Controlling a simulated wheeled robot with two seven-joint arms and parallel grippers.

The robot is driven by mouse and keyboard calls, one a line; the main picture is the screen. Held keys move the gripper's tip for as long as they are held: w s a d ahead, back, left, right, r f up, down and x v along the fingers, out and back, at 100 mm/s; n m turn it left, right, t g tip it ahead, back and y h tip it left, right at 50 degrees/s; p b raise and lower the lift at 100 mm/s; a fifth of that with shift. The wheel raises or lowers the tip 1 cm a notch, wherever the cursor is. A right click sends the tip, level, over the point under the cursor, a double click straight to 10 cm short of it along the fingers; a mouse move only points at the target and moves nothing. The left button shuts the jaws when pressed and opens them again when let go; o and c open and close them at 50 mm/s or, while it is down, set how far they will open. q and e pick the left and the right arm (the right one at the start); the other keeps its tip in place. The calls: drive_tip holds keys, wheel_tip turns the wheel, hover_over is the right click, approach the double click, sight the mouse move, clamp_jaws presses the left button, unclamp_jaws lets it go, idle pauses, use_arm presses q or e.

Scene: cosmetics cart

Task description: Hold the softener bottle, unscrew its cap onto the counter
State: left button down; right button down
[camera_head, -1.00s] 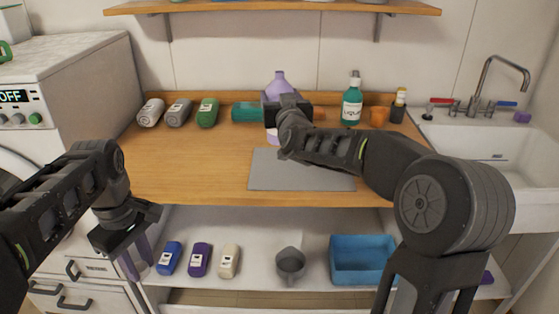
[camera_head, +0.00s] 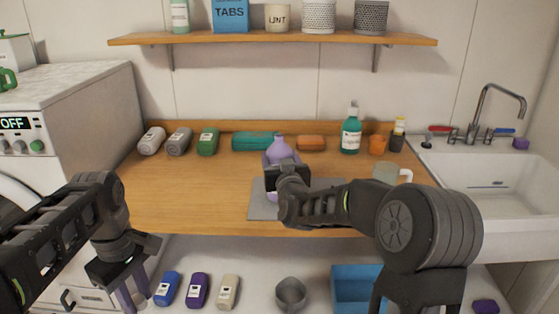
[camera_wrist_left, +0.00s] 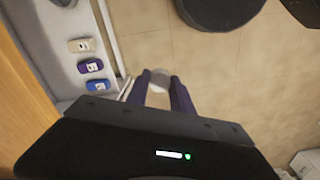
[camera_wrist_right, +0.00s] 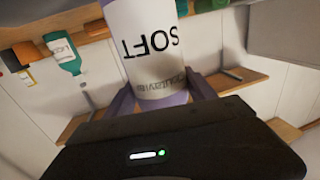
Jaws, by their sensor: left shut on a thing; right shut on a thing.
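The softener bottle (camera_head: 280,150) is purple and roughly upright over the grey mat (camera_head: 262,207) on the counter. My right gripper (camera_head: 285,179) is shut around it from the front. The right wrist view shows its white label reading SOFT (camera_wrist_right: 150,45) between the fingers; its top is out of that view. I cannot tell whether its base touches the mat. My left gripper (camera_head: 132,292) is low at the left, in front of the lower shelf. The left wrist view shows it shut on a pale round thing (camera_wrist_left: 159,84), which I cannot name.
A green liquid bottle (camera_head: 351,135), an orange cup (camera_head: 377,145) and a glass mug (camera_head: 388,173) stand to the right. The lower shelf holds several small bottles and a blue bin (camera_head: 352,287). The counter's left part is clear.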

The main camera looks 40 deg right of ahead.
drive_tip(key=shift+f, duration=0.15)
use_arm(q)
drive_tip(key=shift+f, duration=0.15)
use_arm(e)
drive_tip(key=shift+f, duration=0.15)
drive_tip(key=shift+c, duration=1.5)
unclamp_jaws()
use_arm(q)
drive_tip(key=shift+r, duration=0.3)
wheel_tip(320, 180, down, 2)
drive_tip(key=shift+b, duration=0.9)
use_arm(e)
drive_tip(key=v, duration=1.2)
